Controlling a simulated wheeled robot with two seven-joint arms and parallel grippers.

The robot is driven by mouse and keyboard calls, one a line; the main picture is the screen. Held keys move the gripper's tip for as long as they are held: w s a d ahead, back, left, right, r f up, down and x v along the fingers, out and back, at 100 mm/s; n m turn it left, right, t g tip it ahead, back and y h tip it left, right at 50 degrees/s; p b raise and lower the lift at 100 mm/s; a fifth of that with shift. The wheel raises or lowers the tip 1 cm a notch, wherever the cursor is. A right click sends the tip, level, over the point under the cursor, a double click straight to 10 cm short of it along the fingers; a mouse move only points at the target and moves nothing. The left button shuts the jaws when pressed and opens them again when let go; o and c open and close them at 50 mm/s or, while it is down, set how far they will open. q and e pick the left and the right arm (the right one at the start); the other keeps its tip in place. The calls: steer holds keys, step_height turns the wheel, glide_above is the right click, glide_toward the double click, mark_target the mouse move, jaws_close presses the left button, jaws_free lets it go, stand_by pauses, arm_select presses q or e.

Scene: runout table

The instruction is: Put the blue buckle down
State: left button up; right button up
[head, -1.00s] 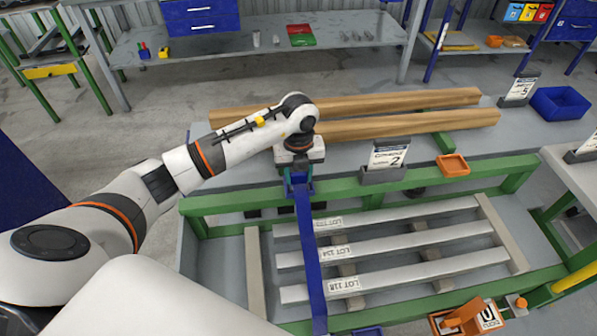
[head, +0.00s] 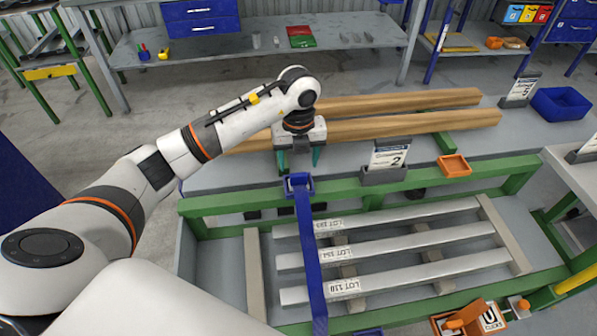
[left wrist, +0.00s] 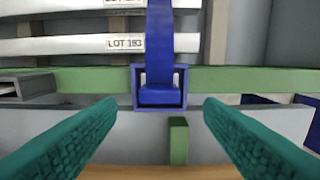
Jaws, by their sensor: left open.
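The blue buckle (head: 298,184) sits at the far end of a blue strap (head: 311,250), on the green rail behind the white lengths. In the left wrist view the buckle (left wrist: 160,88) is a square blue frame lying over the green rail, with the strap running away from it. My left gripper (head: 298,163) is open and empty, just above and behind the buckle in the head view. Its teal fingers (left wrist: 160,135) are spread wide in the left wrist view, with the buckle beyond them and apart from both. My right gripper is not in view.
Two wooden beams (head: 410,126) lie on the table behind the rail. A number 2 sign (head: 388,158) and an orange tray (head: 454,166) stand right of the buckle. Several white lengths (head: 400,244) lie on spacers in front of the green rail (head: 350,188).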

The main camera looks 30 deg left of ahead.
mark_target(299, 174)
arm_select(q)
step_height(299, 174, up, 6)
steer(key=shift+r+b, duration=0.25)
steer(key=shift+b, duration=0.1)
stand_by(0.4)
